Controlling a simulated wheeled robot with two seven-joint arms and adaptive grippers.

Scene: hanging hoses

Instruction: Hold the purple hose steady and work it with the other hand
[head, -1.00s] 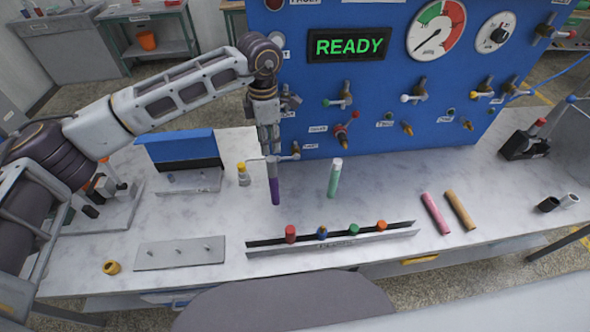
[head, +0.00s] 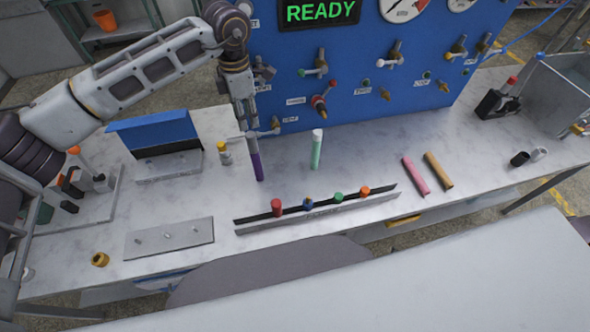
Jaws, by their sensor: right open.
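The purple hose (head: 257,166) hangs nearly upright in front of the blue panel, with a grey upper part. My left gripper (head: 247,124) comes down from above, at the left of the panel's lower valves. Its fingers are close together around the top of the purple hose, and they hide part of that top. The hose's lower end is free, close over the bench top. My right gripper is not in view.
A green hose (head: 316,151) with a white top is to the right. A rack (head: 350,210) with several coloured caps lies in front. Pink (head: 416,175) and tan (head: 438,171) tubes lie further right. A yellow-capped bottle (head: 225,153) stands left of the purple hose.

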